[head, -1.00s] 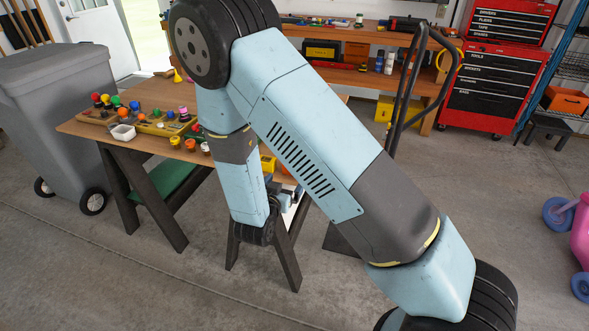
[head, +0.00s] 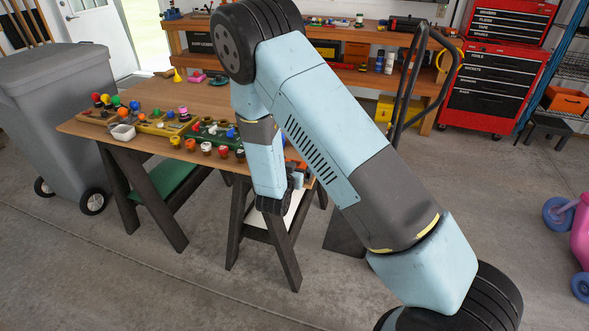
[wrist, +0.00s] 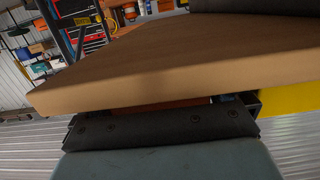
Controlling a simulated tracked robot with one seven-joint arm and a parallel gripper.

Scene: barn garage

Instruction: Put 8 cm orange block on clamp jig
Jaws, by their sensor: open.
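An orange piece (head: 293,165) shows at the right end of the wooden table, partly behind my arm. It may be the orange block, but its size and shape are too hidden to tell. I cannot make out the clamp jig in either view. My gripper (head: 298,179) is low at the table's right end, mostly hidden by my forearm in the head view. In the wrist view a broad tan slab, apparently the tabletop edge (wrist: 170,62), fills the middle, very close. An orange-brown strip (wrist: 165,106) shows beneath it. My gripper is open, with nothing visibly held.
A grey bin (head: 55,110) stands left. A black hand truck (head: 400,90) stands right of the table. Open floor lies in front.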

